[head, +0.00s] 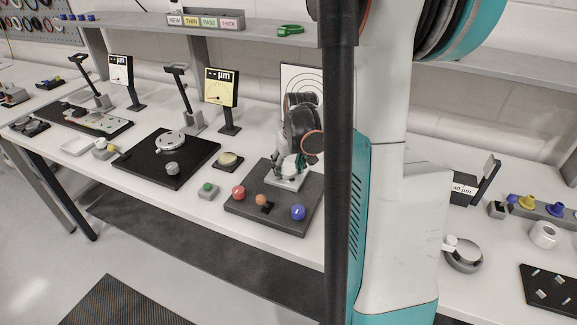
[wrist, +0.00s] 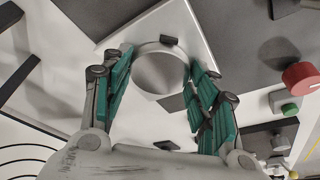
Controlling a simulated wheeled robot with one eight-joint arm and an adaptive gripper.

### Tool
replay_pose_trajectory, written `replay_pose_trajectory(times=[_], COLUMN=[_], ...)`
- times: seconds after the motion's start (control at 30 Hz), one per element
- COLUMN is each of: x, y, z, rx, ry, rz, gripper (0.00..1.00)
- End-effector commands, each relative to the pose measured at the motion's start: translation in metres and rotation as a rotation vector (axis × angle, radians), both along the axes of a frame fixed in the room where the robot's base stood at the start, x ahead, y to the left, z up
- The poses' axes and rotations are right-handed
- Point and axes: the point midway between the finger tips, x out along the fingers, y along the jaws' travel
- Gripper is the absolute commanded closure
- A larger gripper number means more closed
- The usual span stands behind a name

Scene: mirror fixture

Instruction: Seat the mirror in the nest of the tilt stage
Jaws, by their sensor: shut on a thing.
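The tilt stage is a dark grey base (head: 245,208) with red (head: 238,192), orange (head: 261,200) and blue (head: 298,212) knobs and a pale square plate (head: 287,184). My gripper (head: 290,167) is over that plate, pointing down. In the wrist view its teal fingers (wrist: 158,82) are shut on opposite sides of the round grey mirror (wrist: 160,72). The pale plate (wrist: 199,28) lies behind the mirror, with a small dark block (wrist: 169,40) at the mirror's far rim. The nest is hidden by the mirror and fingers. I cannot tell whether the mirror touches the plate.
A target board (head: 297,80) with rings stands behind the stage. Further left is a black board (head: 150,172) with a round fixture. A shelf (head: 255,33) runs above.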

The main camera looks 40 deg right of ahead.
Motion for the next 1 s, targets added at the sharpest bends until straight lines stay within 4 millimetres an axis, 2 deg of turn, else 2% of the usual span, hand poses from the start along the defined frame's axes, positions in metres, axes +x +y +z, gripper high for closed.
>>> replay_pose_trajectory(times=[0.23, 0.27, 0.37, 0.77, 1.0], x=[0.000, 0.000, 0.000, 0.000, 0.000], y=[0.000, 0.000, 0.000, 0.000, 0.000], z=[0.000, 0.000, 0.000, 0.001, 0.016], rx=[0.000, 0.000, 0.000, 0.000, 0.000], ry=[0.000, 0.000, 0.000, 0.000, 0.000], rz=[0.000, 0.000, 0.000, 0.000, 0.000], gripper=[0.73, 0.44, 0.23, 0.23, 0.23])
